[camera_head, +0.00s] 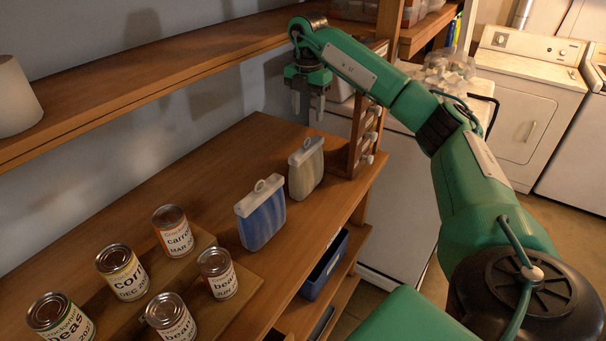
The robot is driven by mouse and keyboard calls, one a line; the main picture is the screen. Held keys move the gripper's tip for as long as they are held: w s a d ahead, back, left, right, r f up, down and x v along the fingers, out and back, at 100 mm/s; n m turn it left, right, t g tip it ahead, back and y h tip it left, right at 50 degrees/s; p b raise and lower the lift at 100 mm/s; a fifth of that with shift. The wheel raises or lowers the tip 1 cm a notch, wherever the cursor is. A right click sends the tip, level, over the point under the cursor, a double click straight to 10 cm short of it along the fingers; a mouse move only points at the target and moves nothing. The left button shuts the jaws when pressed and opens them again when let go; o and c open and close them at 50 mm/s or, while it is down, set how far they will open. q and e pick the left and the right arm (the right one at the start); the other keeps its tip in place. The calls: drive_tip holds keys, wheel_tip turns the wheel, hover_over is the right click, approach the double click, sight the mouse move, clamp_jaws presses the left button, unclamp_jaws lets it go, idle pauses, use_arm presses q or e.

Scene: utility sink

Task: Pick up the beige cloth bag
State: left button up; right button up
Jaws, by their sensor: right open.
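The beige cloth bag (306,169) stands upright on the wooden counter, near its right end, with a pale grey top strip and a small loop. A similar blue bag (262,219) stands to its left and nearer to me. My right gripper (308,105) hangs above and behind the beige bag, pointing down, with its fingers apart and empty. It does not touch the bag. My left gripper is not in view.
Several labelled cans (174,231) stand on a wooden board at the front left. A wooden rack (363,137) stands right of the beige bag. A shelf (150,75) runs above the counter. The counter behind the bags is clear.

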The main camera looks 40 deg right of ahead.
sight(307, 146)
wheel_tip(307, 146, down, 7)
drive_tip(key=shift+s+f+p, duration=0.15)
drive_tip(key=shift+p, duration=0.6)
drive_tip(key=shift+f, duration=0.2)
drive_tip(key=f+p, duration=0.1)
drive_tip(key=f, duration=0.1)
drive_tip(key=f+p, duration=0.1)
drive_tip(key=f, duration=0.1)
drive_tip(key=shift+s+a+f, duration=0.1)
drive_tip(key=shift+a, duration=0.1)
drive_tip(key=shift+f, duration=0.3)
clamp_jaws()
